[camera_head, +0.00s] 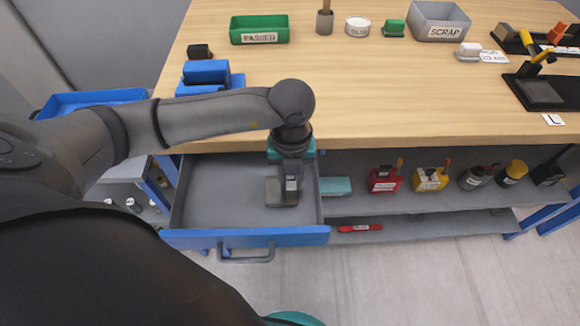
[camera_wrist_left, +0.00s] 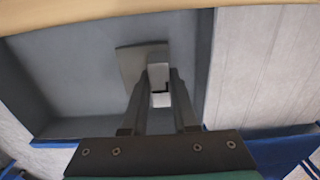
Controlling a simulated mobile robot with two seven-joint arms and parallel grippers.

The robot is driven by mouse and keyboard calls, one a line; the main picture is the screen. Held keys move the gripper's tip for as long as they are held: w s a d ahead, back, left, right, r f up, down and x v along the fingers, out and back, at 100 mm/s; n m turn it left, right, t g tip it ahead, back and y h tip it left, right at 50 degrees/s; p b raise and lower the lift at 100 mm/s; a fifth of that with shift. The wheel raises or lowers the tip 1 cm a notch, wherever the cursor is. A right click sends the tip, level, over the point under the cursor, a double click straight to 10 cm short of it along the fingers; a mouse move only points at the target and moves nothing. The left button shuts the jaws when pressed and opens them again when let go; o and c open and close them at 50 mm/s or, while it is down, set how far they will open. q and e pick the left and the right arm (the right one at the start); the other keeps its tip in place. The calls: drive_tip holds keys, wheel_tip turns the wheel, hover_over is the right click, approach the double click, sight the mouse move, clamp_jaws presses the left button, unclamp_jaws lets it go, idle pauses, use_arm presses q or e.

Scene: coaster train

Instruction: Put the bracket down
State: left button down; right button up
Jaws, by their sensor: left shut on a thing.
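The grey bracket (camera_head: 274,192) is inside the open drawer (camera_head: 195,235), near its right side wall. My left gripper (camera_head: 290,192) points down into the drawer and is shut on the bracket. In the left wrist view the bracket (camera_wrist_left: 132,62) shows as a grey plate, with a pale block between the fingertips (camera_wrist_left: 160,85). I cannot tell whether the bracket touches the drawer floor. My right gripper is not in view.
The drawer's left part is empty. The wooden bench top (camera_head: 370,90) lies above and behind it. A blue stepped block (camera_head: 206,73), a green PASSED tray (camera_head: 259,30) and a grey SCRAP bin (camera_head: 438,22) stand there. Labelled items, including a red box (camera_head: 384,181), line the shelf at right.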

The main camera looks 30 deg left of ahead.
use_arm(q)
drive_tip(key=w+a, duration=0.1)
drive_tip(key=w, duration=0.1)
drive_tip(key=w+a, duration=0.1)
drive_tip(key=shift+w+a+b, duration=0.1)
drive_tip(key=shift+w+b, duration=0.2)
drive_tip(key=shift+w, duration=0.05)
drive_tip(key=shift+s+f, duration=0.1)
drive_tip(key=shift+f, duration=0.65)
drive_tip(key=c, duration=0.7)
unclamp_jaws()
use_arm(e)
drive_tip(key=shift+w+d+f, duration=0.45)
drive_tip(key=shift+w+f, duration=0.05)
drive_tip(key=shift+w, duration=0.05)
use_arm(q)
drive_tip(key=shift+r, duration=0.1)
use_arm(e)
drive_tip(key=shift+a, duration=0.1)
